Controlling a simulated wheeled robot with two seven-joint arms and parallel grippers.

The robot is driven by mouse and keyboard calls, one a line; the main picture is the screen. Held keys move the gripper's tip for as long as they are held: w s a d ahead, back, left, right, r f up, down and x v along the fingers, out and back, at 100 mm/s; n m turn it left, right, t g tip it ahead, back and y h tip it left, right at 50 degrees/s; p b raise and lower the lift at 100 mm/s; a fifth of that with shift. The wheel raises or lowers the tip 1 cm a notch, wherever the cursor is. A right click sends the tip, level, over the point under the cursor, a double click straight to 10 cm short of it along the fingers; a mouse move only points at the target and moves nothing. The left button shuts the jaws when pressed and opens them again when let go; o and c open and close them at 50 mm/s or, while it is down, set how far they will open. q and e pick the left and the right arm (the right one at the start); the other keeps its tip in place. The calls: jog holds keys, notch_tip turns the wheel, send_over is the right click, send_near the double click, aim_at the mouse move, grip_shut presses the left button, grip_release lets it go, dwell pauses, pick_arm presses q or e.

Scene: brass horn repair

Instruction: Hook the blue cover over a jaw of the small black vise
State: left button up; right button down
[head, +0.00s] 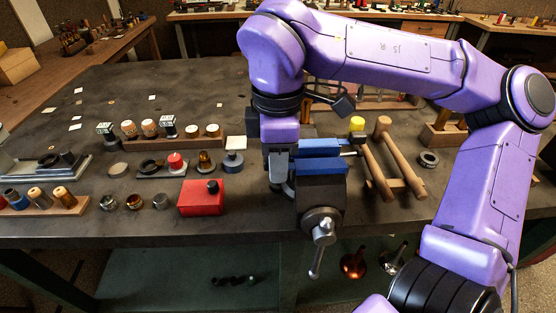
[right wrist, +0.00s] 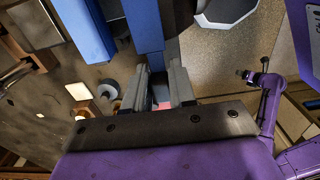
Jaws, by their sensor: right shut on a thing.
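The small black vise (head: 321,190) stands at the table's front edge with its screw and handle towards me. Two blue bar-shaped pieces lie across its top, a front one (head: 320,166) and a rear one (head: 320,147). My right gripper (head: 281,166) is at the vise's left side, fingers partly hidden by my arm. In the right wrist view its fingers (right wrist: 160,88) are shut on the end of the front blue cover (right wrist: 144,24). The rear blue piece (right wrist: 90,30) runs parallel, with a gap between. I cannot tell whether the held cover touches the jaw. My left gripper's state cannot be made out.
A red box (head: 201,198) stands left of the vise. A wooden-handled tool stand (head: 379,160) is close on the right, with a dark ring (head: 428,159) beyond it. Small parts and trays fill the left table; its far left surface is mostly clear.

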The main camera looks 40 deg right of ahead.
dwell(0.3)
jog(key=shift+b, duration=0.35)
jog(key=c, duration=0.8)
grip_release()
jog(key=shift+c, duration=0.2)
notch_tip(320, 180, up, 10)
jog(key=shift+r, duration=0.25)
